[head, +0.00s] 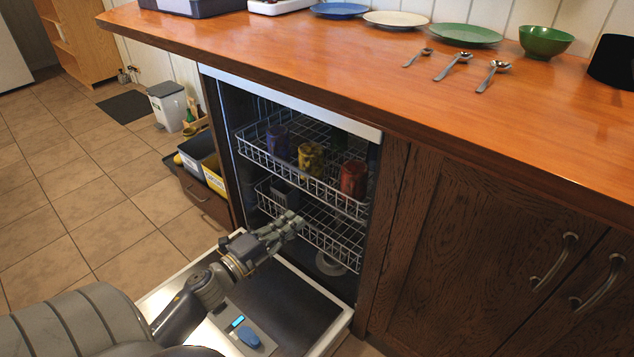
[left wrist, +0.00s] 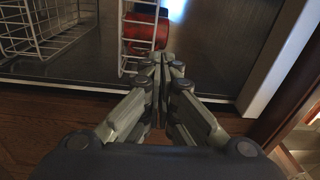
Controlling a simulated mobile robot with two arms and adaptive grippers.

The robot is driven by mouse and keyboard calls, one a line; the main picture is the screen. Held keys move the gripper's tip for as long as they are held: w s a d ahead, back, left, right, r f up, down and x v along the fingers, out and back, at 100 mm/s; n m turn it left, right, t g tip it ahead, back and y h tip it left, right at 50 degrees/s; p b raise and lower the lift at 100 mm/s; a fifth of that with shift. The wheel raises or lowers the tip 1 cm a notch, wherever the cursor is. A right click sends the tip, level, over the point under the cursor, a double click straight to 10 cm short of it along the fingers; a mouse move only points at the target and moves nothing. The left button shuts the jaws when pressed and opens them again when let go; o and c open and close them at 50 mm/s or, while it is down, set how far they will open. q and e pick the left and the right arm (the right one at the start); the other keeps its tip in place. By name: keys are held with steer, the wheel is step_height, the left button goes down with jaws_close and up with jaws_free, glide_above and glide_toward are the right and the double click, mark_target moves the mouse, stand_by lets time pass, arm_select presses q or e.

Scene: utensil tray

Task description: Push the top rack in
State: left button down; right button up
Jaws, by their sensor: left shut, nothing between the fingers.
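The top rack (head: 290,174) is a white wire basket in the open dishwasher. It holds a purple cup (head: 278,141), a yellow cup (head: 311,158) and a red cup (head: 353,178). How far it sticks out is hard to tell. My left gripper (head: 298,221) is shut and empty, in front of the racks and below the top rack's front edge in the head view. In the left wrist view, the shut fingertips (left wrist: 166,60) are near white rack wires (left wrist: 135,62) and the red cup (left wrist: 145,32). I cannot tell whether they touch the rack. My right gripper is out of view.
The lower rack (head: 328,244) sits beneath. The dishwasher door (head: 310,310) lies open below my arm. The wooden counter (head: 330,65) overhangs the opening, with plates, a bowl and spoons on it. Bins (head: 200,150) stand left; closed cabinets (head: 470,240) are right.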

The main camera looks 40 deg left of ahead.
arm_select(q)
steer(key=a+y, duration=0.1)
steer(key=a, duration=0.2)
steer(key=b, duration=0.2)
glide_toward(324, 185)
steer(key=w, duration=0.6)
steer(key=shift+w+d+r, duration=0.1)
steer(key=shift+d+r, duration=0.05)
steer(key=shift+d, duration=0.15)
steer(key=shift+w, duration=0.45)
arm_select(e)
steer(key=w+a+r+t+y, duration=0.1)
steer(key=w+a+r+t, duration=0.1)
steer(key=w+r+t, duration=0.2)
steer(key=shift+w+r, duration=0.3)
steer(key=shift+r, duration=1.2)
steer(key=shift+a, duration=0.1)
